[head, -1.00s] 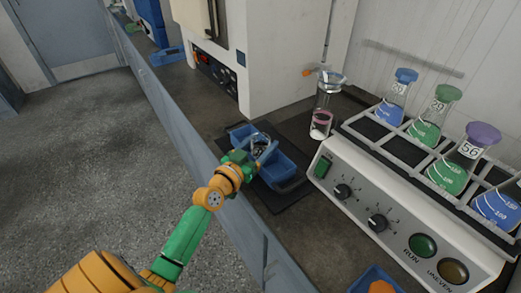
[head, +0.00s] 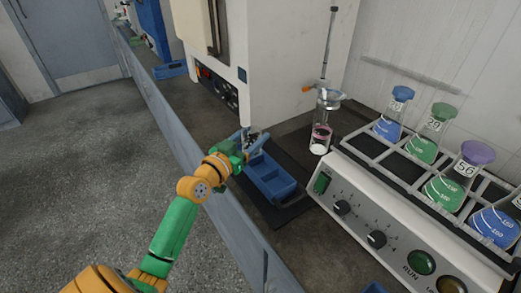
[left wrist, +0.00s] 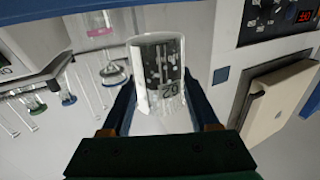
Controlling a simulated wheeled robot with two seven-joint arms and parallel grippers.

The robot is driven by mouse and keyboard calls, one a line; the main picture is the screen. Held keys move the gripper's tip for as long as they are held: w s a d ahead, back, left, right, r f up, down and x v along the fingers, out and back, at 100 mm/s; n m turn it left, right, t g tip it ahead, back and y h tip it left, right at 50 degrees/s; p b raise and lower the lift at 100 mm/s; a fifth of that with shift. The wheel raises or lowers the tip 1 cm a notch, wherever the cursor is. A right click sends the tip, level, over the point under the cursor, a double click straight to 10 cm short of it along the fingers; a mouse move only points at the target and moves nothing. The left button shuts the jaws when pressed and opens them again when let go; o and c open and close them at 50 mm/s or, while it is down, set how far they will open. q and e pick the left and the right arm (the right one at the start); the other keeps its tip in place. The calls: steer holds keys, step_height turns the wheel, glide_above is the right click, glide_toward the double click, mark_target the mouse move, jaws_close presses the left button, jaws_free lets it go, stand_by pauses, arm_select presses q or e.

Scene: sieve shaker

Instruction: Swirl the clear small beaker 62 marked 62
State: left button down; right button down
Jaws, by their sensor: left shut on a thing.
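The clear small beaker 62 (left wrist: 158,72) is between the fingers of my left gripper (left wrist: 160,112) in the left wrist view, its dark label reading 62. My left gripper is shut on it. In the head view the beaker (head: 251,137) shows small at the end of my left arm, with the left gripper (head: 243,146) around it, at the far left end of the blue tray (head: 272,182). I cannot tell the gap between beaker and tray. My right gripper is not in view.
A shaker with knobs (head: 375,238) stands at the right, carrying several stoppered flasks (head: 393,120). A clear cylinder with pink liquid (head: 321,135) stands behind the tray. A large white machine (head: 285,60) is at the back.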

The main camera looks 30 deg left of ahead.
arm_select(q)
steer(key=a+r, duration=1.1)
steer(key=shift+r+b, duration=0.2)
steer(key=shift+b, duration=0.25)
